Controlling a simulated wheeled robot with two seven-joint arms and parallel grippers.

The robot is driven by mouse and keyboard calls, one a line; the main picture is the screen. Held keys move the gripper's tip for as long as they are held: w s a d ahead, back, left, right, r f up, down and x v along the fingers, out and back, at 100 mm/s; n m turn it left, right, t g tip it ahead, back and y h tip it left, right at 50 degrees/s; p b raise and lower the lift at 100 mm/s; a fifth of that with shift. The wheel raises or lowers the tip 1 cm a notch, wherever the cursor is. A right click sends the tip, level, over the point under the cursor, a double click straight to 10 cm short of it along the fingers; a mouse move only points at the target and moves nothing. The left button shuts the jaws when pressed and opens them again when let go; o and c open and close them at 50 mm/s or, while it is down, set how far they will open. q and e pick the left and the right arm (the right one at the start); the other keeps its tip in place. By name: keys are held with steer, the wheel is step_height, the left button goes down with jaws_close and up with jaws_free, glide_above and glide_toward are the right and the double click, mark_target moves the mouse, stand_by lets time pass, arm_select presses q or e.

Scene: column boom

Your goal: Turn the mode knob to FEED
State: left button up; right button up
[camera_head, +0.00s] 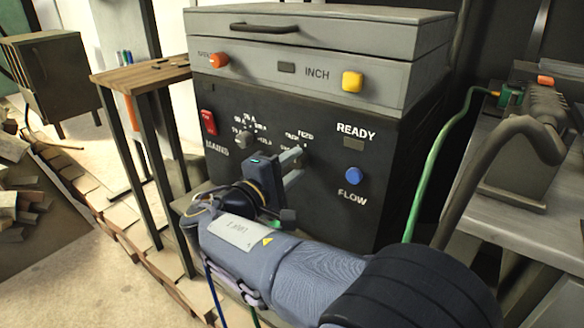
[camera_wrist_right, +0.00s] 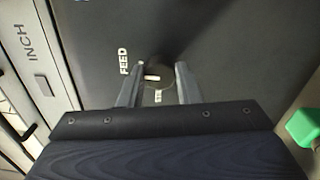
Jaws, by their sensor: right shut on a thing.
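The mode knob (camera_wrist_right: 158,71) is a dark round knob on the black panel (camera_head: 330,205) of the grey machine. In the right wrist view it sits between the two fingers of my right gripper (camera_wrist_right: 158,84), which is shut on it. A short white mark shows on the knob. The FEED label (camera_wrist_right: 123,62) is left of the knob, and another small label (camera_wrist_right: 158,97), too small to read, is below it. In the head view my right gripper (camera_head: 291,163) is at the panel and hides most of the knob. My left gripper is not in view.
Left of my gripper are another knob (camera_head: 243,140) and the red MAINS switch (camera_head: 208,122). A blue FLOW knob (camera_head: 353,176) is right. Above are an orange knob (camera_head: 218,60) and the yellow INCH button (camera_head: 352,81). A green cable (camera_head: 428,170) hangs at the right.

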steer(key=o, duration=1)
steer(key=p+v, duration=0.2)
steer(key=v, duration=0.6)
steer(key=shift+p, duration=0.3)
